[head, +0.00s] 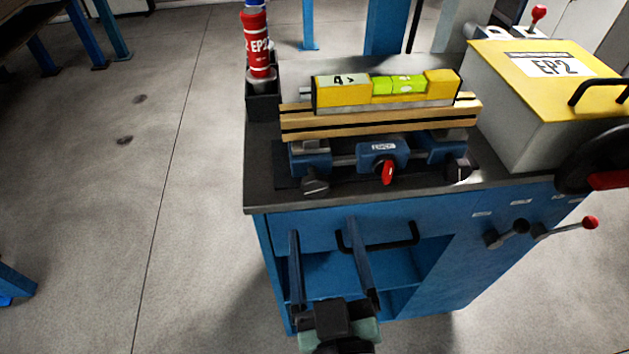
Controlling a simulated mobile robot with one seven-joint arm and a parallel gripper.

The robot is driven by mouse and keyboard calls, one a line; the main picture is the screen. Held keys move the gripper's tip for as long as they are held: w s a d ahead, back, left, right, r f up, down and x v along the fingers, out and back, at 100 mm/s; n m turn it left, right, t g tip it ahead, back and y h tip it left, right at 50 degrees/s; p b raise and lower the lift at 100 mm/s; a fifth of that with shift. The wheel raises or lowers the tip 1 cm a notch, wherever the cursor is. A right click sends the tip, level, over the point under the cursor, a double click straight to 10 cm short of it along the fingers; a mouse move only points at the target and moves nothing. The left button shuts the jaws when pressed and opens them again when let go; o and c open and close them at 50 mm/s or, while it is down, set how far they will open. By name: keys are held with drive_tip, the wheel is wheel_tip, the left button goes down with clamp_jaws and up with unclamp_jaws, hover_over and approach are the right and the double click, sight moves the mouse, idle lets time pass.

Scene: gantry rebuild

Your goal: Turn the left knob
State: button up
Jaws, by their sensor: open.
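The left knob (316,183) is dark and lobed, on the front left of the blue clamp fixture (311,157) on the cabinet's top. A similar right knob (458,171) is at the fixture's right end. My gripper (322,228) is open and empty, its two long blue fingers pointing toward the cabinet. It shows in front of the cabinet, below the left knob in the picture, and apart from it. The exact distance in depth is hard to tell.
The fixture has a red lever (387,173) and carries a wooden bar (380,121) under a yellow level (343,91). A red bottle (257,45) stands behind left. A yellow-topped box (510,70) is right. The cabinet (480,250) has a black handle (385,246) beside my right finger.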

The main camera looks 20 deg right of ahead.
sight(316, 189)
drive_tip(key=x, duration=0.9)
drive_tip(key=shift+w+d, duration=0.1)
drive_tip(key=shift+w, duration=0.3)
clamp_jaws()
drive_tip(key=shift+m+p, duration=0.3)
drive_tip(key=shift+p, duration=0.1)
drive_tip(key=m+p, duration=0.2)
drive_tip(key=m, duration=0.1)
drive_tip(key=shift+m+p, duration=0.5)
drive_tip(key=shift+m, duration=0.7)
